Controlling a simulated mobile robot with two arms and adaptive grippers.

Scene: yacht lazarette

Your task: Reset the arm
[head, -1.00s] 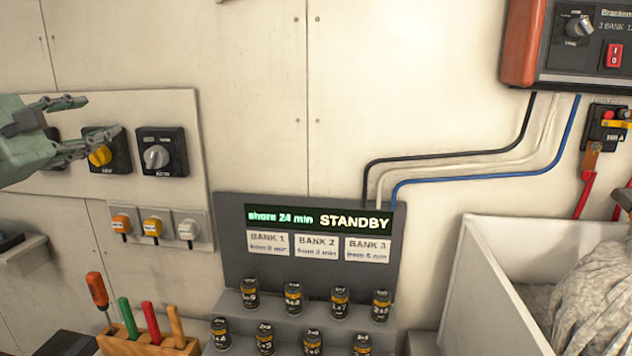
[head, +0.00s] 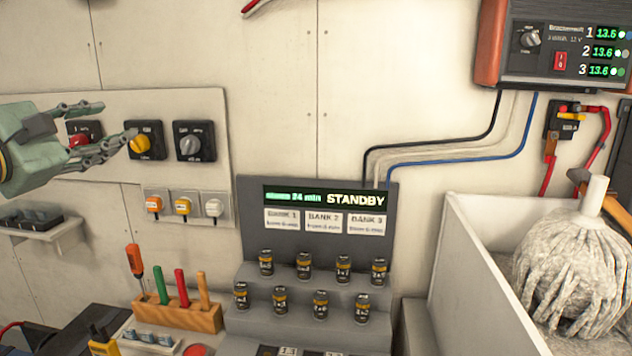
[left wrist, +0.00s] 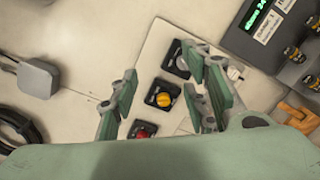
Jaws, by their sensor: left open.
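My left gripper (head: 98,128) is at the left of the head view, its fingers spread and empty. It hangs in front of a pale panel with rotary switches. The red knob (head: 80,140) is partly behind the fingers, and the yellow knob (head: 141,145) is just past the lower fingertip. The grey knob (head: 190,146) is clear of the gripper to the right. In the left wrist view the open fingers (left wrist: 165,108) frame the yellow knob (left wrist: 164,100), with the red knob (left wrist: 142,132) below. I cannot tell whether anything is touched. My right gripper does not show.
A grey stand (head: 318,188) with a STANDBY display holds several small batteries. A wooden tool rack (head: 205,317) stands left of it. A white bin (head: 466,240) with a mop head (head: 570,275) is at right, below a charger unit (head: 550,45). The wall above the switches is bare.

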